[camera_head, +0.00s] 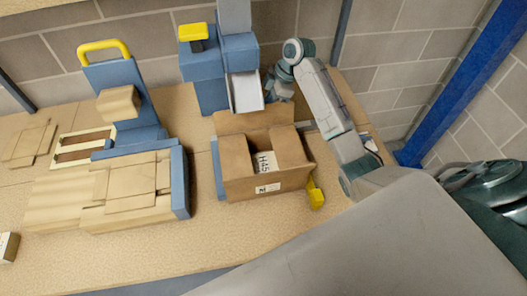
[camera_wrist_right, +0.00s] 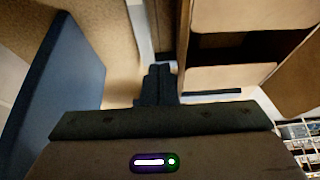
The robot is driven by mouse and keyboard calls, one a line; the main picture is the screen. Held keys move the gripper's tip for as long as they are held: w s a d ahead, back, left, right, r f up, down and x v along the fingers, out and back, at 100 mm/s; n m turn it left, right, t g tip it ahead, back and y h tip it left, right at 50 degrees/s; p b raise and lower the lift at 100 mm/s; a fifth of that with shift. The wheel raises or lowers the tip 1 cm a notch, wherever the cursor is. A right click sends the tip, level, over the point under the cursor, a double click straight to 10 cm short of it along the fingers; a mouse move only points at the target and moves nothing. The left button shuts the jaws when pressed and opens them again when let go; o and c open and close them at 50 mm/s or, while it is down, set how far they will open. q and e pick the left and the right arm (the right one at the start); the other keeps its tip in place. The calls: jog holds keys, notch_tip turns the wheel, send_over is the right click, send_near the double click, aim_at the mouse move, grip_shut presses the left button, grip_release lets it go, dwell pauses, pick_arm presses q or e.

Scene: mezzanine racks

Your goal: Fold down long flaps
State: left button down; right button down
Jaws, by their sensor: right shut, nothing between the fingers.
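An open brown cardboard box (camera_head: 268,187) stands on the table in the head view. Its back long flap (camera_head: 240,122) reaches out toward the back; the left flap (camera_head: 236,157) and right flap (camera_head: 289,147) lean in over the opening. A white printed sheet or label shows between them. How the front long flap lies is not clear. My right gripper (camera_head: 277,88) is behind the box, by the white chute, apart from the box. In the right wrist view it (camera_wrist_right: 157,84) is shut and empty, with cardboard panels (camera_wrist_right: 240,15) to its upper right. My left gripper is not in view.
A blue machine (camera_head: 205,85) with a white chute (camera_head: 246,92) stands close behind the box. A yellow piece (camera_head: 316,194) sits at its front right corner. Flat cardboard blanks (camera_head: 130,187) lie at left by a blue stand. The front table is mostly clear.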

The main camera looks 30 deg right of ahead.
jog(key=shift+s+a, duration=0.3)
jog(key=shift+s, duration=0.8)
jog(key=shift+s+a, duration=0.25)
jog(key=shift+s, duration=0.8)
jog(key=shift+s+a, duration=0.3)
jog(key=shift+s, duration=0.8)
notch_tip(320, 180, up, 7)
